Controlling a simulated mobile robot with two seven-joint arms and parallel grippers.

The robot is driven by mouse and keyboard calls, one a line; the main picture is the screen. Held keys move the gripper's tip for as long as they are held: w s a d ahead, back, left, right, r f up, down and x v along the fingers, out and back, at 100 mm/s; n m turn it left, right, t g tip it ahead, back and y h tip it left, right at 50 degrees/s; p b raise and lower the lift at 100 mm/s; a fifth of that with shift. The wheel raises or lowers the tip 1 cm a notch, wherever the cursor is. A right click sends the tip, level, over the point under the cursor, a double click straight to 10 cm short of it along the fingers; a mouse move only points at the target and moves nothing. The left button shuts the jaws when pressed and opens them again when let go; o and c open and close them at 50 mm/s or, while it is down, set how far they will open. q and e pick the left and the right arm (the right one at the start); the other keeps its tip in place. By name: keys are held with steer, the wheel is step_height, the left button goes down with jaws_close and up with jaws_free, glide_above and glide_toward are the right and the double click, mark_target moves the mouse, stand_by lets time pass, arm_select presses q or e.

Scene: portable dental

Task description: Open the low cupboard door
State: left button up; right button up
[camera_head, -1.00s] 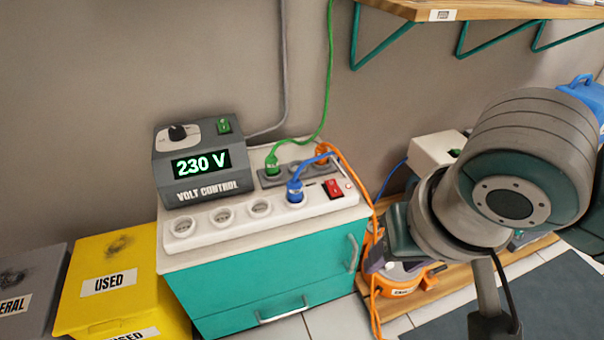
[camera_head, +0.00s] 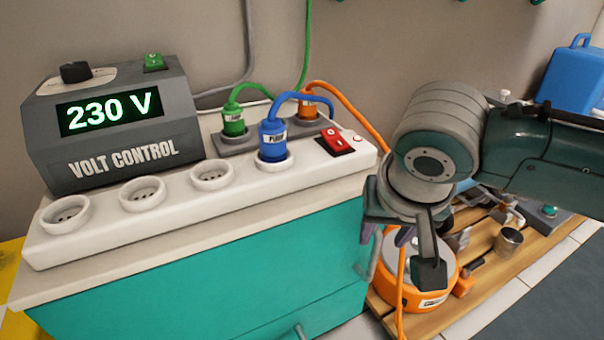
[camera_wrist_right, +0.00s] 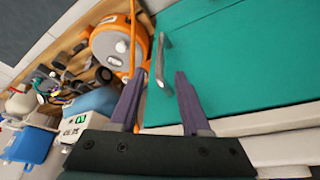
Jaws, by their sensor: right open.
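The low cupboard has a teal front door (camera_head: 220,270), which appears closed. Its vertical metal handle is near the right edge and is partly hidden by my right gripper in the head view. The handle (camera_wrist_right: 163,58) shows clearly in the wrist view, just beyond the fingertips and lined up with the gap between them. My right gripper (camera_head: 386,238) is open and empty, pointing down beside the cupboard's right front edge. In the wrist view the fingers (camera_wrist_right: 158,76) are spread; I cannot tell whether they touch the handle. My left gripper is not in view.
On the cupboard top stand a volt control box (camera_head: 115,125) and a white socket strip (camera_head: 180,198) with plugs. An orange round device (camera_head: 420,285) and orange cable are close to my right gripper, on a wooden pallet (camera_head: 530,245). Tiled floor lies in front.

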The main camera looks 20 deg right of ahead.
mark_target(378, 245)
steer(key=b+x, duration=0.5)
steer(key=x, duration=0.1)
steer(key=shift+w+d+f, duration=0.1)
steer(key=shift+w+f, duration=0.15)
steer(key=shift+f, duration=0.05)
jaws_close()
stand_by(1.1)
